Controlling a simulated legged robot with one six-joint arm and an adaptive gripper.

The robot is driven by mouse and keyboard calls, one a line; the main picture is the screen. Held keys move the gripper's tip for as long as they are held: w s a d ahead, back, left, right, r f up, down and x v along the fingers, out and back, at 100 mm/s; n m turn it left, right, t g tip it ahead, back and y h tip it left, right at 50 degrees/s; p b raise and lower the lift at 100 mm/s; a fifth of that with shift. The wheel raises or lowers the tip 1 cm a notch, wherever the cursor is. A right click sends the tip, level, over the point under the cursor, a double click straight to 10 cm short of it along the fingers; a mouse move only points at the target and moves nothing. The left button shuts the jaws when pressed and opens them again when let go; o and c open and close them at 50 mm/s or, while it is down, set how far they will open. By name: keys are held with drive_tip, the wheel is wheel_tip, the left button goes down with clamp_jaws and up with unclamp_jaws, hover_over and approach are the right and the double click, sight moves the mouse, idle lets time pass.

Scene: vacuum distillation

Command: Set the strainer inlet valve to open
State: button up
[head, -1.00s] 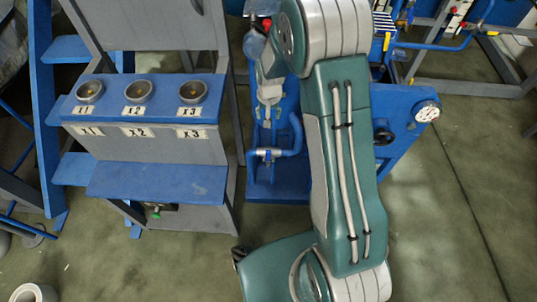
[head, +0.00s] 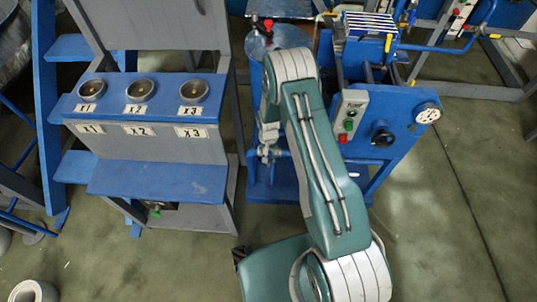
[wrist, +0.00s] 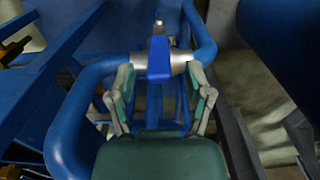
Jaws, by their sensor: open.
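In the wrist view, a small valve with a silver body (wrist: 179,66) sits in a bent blue pipe (wrist: 93,80). Its blue lever handle (wrist: 159,60) lies across the line of the pipe, with its wide end toward the camera. No label shows on it, so I cannot tell its name. My gripper (wrist: 165,75) is open, with one finger on each side of the lever. Whether the fingertips touch the valve or pipe is unclear. In the head view my arm and gripper cover most of that spot.
A console with three round gauges (head: 141,90), labelled X1 to X3, stands left. Right of my arm are a grey box with red and green buttons (head: 348,115), a black knob (head: 382,134) and a white dial (head: 428,113). The floor (head: 455,220) is clear at the lower right.

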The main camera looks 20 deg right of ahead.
drive_tip(key=shift+f, duration=1.4)
clamp_jaws()
